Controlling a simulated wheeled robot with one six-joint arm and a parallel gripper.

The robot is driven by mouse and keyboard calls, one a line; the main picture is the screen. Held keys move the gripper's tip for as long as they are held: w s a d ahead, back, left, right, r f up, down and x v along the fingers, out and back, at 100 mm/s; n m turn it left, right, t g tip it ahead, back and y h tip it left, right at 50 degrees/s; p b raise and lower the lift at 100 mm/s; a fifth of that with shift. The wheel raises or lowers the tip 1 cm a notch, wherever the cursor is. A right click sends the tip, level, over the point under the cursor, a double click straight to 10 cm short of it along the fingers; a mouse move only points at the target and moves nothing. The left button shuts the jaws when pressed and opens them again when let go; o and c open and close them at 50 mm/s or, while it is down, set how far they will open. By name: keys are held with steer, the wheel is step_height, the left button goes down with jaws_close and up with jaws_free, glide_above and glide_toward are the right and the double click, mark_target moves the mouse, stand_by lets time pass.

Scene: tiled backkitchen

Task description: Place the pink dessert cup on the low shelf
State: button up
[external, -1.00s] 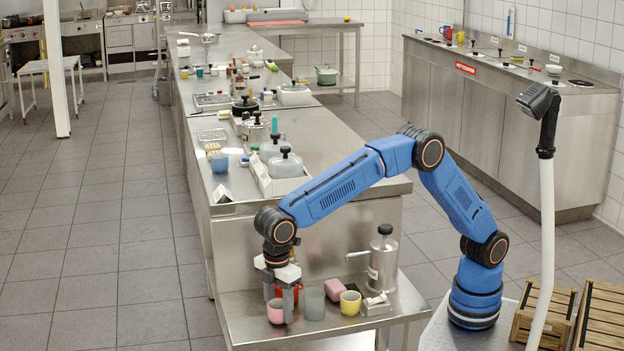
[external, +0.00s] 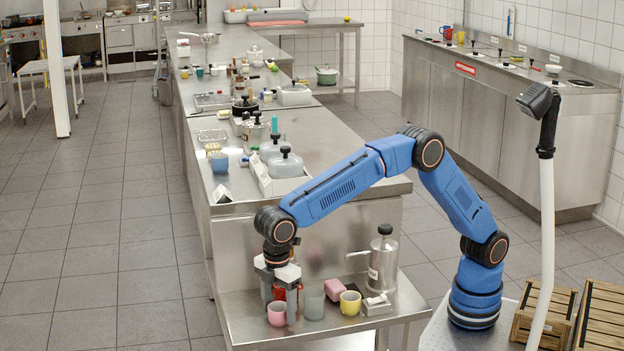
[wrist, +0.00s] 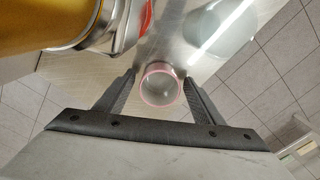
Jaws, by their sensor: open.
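The pink dessert cup (external: 277,314) stands upright on the low steel shelf (external: 245,327) at the end of the long counter. My gripper (external: 279,308) points straight down over it, with a finger on either side. In the wrist view the cup's round pink rim (wrist: 161,82) lies between my two fingers, with a small gap visible at the sides. My gripper is open. The cup looks empty from above.
A red object is partly hidden behind my fingers. The shelf's left front is bare.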

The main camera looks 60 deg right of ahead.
step_height(320, 180, up, 11)
steer(key=shift+r, duration=0.15)
stand_by(0.7)
